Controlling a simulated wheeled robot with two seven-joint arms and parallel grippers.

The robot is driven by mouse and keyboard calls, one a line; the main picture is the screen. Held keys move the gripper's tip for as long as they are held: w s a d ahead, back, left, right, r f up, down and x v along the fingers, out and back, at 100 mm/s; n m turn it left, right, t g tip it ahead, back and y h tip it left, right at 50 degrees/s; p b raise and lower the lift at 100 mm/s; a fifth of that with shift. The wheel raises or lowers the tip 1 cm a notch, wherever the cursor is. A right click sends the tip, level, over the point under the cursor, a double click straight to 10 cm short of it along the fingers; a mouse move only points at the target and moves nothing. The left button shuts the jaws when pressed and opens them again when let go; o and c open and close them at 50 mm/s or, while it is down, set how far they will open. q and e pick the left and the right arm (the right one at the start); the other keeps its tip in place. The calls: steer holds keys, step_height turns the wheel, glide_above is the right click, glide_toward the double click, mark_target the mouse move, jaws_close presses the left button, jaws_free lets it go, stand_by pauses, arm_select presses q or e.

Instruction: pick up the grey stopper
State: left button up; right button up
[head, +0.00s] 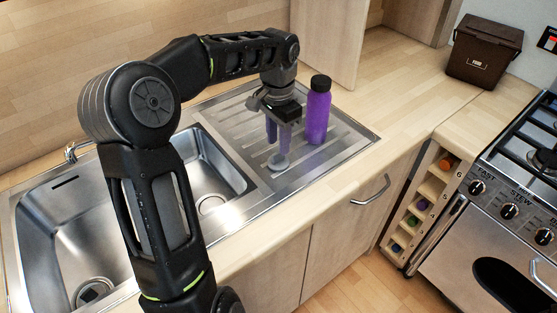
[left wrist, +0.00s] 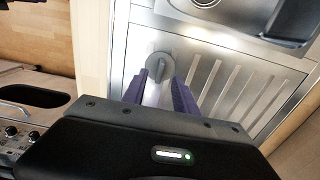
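The grey stopper (head: 278,162) is a small round disc with a raised grip on the ribbed steel drainer (head: 335,152), near its front edge. It also shows in the left wrist view (left wrist: 160,65), just beyond the fingertips. My left gripper (head: 278,146) points down directly over the stopper. Its two fingers are apart with nothing held between them, as the left wrist view (left wrist: 159,79) shows. The fingertips look very close to the stopper; I cannot tell whether they touch it. My right gripper is not in view.
A purple bottle (head: 318,115) with a black cap stands upright on the drainer, close right of my left gripper. The sink bowls (head: 60,226) lie to the left. A brown bin (head: 484,52) and the range cooker (head: 515,205) are to the right. The worktop between is clear.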

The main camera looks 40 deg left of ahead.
mark_target(278, 159)
arm_select(q)
step_height(278, 159, down, 5)
steer(key=shift+r+p, duration=0.2)
steer(key=shift+p, duration=0.3)
steer(key=shift+c, duration=0.5)
jaws_close()
